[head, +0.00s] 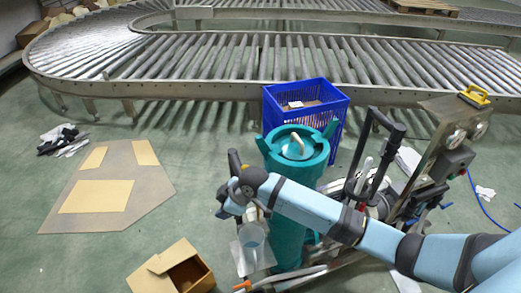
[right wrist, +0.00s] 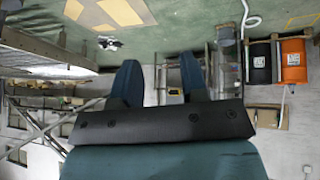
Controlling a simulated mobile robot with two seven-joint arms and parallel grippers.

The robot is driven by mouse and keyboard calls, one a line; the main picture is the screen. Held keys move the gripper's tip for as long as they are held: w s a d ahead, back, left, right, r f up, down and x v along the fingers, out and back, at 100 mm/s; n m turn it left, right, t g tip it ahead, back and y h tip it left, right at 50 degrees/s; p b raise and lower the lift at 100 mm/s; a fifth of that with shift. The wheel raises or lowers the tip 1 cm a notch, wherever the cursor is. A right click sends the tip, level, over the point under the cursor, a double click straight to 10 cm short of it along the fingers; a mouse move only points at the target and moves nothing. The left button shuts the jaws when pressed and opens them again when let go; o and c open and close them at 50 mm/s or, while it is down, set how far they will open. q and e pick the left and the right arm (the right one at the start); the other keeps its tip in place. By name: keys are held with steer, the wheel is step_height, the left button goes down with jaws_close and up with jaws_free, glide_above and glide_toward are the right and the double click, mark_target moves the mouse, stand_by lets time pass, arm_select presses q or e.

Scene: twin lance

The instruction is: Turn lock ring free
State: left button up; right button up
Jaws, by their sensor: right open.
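A teal cylinder (head: 290,225) stands upright at the centre of the head view. Its round teal lid (head: 297,146) has a pale curved handle, and lugs stick out at its rim. I cannot pick out a lock ring for certain. My right arm crosses in front of the cylinder from the right. My right gripper (head: 226,206) is left of the cylinder, partly hidden by its own wrist. In the right wrist view its two dark fingers (right wrist: 160,72) stand apart with nothing between them. My left gripper is not in view.
A blue crate (head: 325,92) stands behind the cylinder. A cart with gauges and black handles (head: 400,180) is at right. A clear container (head: 252,240) is below my right gripper. An open cardboard box (head: 178,270) and flat cardboard (head: 110,190) lie at left. A roller conveyor (head: 190,60) spans the back.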

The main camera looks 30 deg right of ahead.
steer(key=w+d+r+n+g+h+b, duration=0.2)
steer(key=w+d+r, duration=0.2)
steer(key=w+r, duration=0.15)
step_height(320, 180, up, 16)
steer(key=n+g+h+b, duration=0.2)
steer(key=h+b, duration=0.1)
steer(key=b, duration=0.1)
glide_above(260, 144)
steer(key=f, duration=1.3)
steer(key=shift+w+d, duration=0.15)
steer(key=shift+w, duration=0.2)
jaws_close()
